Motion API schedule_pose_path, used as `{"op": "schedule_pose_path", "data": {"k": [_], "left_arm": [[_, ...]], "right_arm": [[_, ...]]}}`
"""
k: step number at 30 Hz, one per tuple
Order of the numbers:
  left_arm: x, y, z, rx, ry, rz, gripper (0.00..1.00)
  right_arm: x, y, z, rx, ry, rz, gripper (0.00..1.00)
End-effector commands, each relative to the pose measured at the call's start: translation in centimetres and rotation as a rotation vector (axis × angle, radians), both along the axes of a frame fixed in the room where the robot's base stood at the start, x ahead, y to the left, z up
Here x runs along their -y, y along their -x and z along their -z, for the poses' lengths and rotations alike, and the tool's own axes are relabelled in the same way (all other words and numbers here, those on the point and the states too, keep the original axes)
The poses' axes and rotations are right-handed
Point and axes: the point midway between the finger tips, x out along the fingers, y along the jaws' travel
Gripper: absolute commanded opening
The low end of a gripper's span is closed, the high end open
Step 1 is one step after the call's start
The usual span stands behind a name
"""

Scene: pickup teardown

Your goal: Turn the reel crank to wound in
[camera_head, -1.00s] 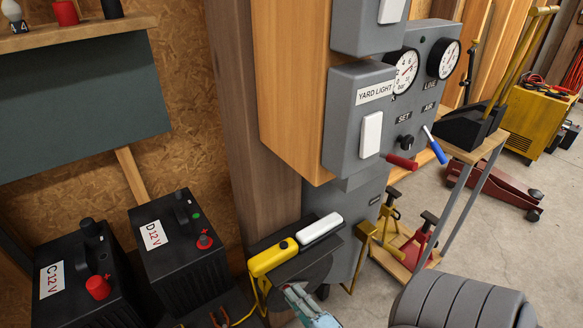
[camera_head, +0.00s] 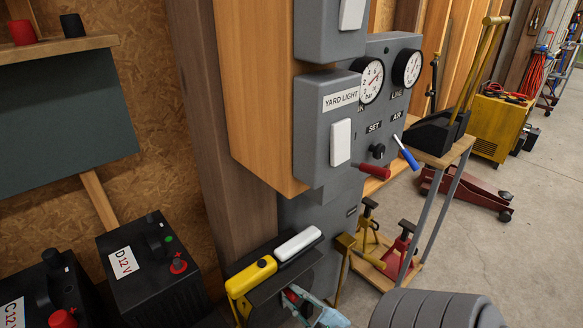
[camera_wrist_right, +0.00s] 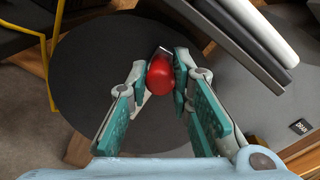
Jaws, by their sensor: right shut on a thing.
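The reel shows as a dark round disc (camera_wrist_right: 90,75) in the right wrist view, and partly at the bottom of the head view (camera_head: 266,305). My right gripper (camera_wrist_right: 160,80) is shut on this knob, with a teal-padded finger on each side. In the head view the right gripper (camera_head: 297,299) is low in the picture beside the reel, and the red knob shows at it. My left gripper is not in view.
A yellow device (camera_head: 250,278) and a white one (camera_head: 298,244) lie on the shelf just above the reel. A grey panel (camera_head: 318,130) with gauges and levers hangs above. Black batteries (camera_head: 150,265) stand at left. A grey ribbed object (camera_head: 435,310) is at lower right.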

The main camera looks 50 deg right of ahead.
Motion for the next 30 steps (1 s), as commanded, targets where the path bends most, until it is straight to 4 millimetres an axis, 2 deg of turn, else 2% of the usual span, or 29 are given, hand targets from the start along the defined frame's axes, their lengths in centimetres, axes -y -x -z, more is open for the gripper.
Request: {"op": "schedule_pose_path", "data": {"k": [6,19,20,23,30], "left_arm": [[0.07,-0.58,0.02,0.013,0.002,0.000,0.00],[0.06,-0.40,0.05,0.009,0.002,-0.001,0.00],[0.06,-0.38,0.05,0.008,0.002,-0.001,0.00],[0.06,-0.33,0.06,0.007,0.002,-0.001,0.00],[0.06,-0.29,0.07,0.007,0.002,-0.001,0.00]], "right_arm": [[0.46,0.17,0.14,-0.005,0.004,0.000,0.00],[0.61,0.22,0.10,-0.005,0.004,0.003,0.00],[0.62,0.22,0.11,-0.005,0.004,0.003,0.23],[0.58,0.17,0.08,-0.003,0.005,0.002,0.39],[0.47,0.06,0.04,-0.003,0.005,-0.001,0.41]]}}
